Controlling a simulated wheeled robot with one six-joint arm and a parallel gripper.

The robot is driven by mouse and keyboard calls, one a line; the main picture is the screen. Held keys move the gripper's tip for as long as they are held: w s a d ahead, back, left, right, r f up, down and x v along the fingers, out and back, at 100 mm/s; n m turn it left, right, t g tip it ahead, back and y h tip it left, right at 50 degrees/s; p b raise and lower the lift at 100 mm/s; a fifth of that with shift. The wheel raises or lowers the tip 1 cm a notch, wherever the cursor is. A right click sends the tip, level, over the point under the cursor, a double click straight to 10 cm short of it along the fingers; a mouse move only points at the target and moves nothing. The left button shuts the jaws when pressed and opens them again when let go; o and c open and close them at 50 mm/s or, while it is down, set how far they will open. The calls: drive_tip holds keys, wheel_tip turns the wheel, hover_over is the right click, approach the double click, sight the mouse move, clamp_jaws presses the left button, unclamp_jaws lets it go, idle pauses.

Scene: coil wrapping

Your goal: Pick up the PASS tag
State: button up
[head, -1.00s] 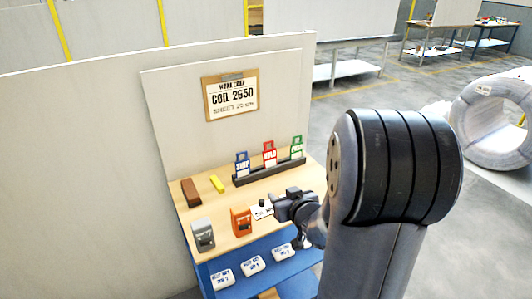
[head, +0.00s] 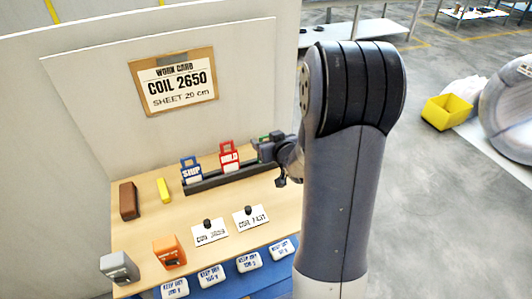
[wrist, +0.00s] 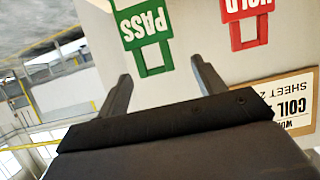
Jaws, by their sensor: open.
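The green PASS tag (wrist: 145,28) shows upside down in the wrist view, with white lettering and an open square loop. My gripper (wrist: 162,75) is open. Its two fingers point toward the tag, with the loop between them in the picture; whether the loop lies within their reach I cannot tell. In the head view my gripper (head: 272,155) is at the right end of the dark tag rack (head: 215,180) and hides most of the PASS tag. The red HOLD tag (head: 228,158) and blue SHIP tag (head: 190,170) stand upright in the rack.
A work card (head: 173,82) reading COIL 2650 hangs on the panel behind. A brown block (head: 128,200), a yellow bar (head: 163,190), orange (head: 168,252) and grey (head: 119,267) devices and two knobbed cards sit on the table.

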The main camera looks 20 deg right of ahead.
sight(264, 136)
drive_tip(key=shift+d+p+x, duration=0.15)
drive_tip(key=shift+p+x, duration=0.2)
drive_tip(key=shift+x, duration=0.95)
drive_tip(key=shift+d+p+x, duration=0.1)
drive_tip(key=shift+p+x, duration=0.25)
drive_tip(key=shift+x, duration=0.95)
drive_tip(key=shift+f, duration=0.1)
drive_tip(key=shift+s, duration=0.1)
drive_tip(key=c, duration=1.3)
